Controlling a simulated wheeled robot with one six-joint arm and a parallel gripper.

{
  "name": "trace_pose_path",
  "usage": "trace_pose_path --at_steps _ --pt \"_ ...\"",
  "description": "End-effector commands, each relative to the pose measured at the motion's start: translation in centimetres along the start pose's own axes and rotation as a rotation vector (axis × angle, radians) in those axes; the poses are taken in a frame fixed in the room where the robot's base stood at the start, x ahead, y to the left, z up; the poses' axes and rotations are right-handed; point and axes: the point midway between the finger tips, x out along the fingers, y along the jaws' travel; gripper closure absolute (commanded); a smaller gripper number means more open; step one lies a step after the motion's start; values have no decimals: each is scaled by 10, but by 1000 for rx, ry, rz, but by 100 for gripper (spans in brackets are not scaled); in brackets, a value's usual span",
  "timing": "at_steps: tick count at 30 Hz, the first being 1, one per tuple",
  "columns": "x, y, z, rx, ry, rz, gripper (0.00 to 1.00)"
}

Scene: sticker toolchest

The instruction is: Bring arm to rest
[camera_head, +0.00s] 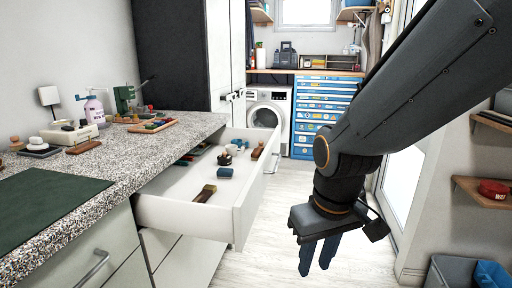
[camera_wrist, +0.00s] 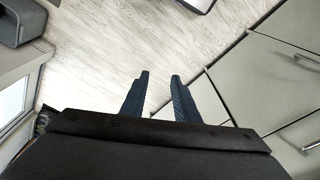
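My gripper (camera_head: 319,256) hangs to the right of the open drawer in the head view, pointing down over the light wood floor. Its two dark blue fingers also show in the wrist view (camera_wrist: 159,82), apart from each other with bare floor between them. It holds nothing. My arm comes in from the upper right of the head view.
An open white drawer (camera_head: 190,213) with several small items juts from the speckled counter (camera_head: 110,165) at left. A blue sticker-covered toolchest (camera_head: 318,105) and a washing machine (camera_head: 270,108) stand at the back. Wall shelves (camera_head: 490,190) and a grey bin (camera_head: 452,272) are at right.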

Motion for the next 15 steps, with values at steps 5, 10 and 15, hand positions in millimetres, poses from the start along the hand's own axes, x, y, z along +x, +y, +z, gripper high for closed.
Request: trace_pose_path --at_steps 5,10,15 --pt "-16 -21 43 94 -111 -43 72" --pt "-29 -19 53 139 -144 -45 72" --pt "-40 -9 52 165 -144 -34 72"
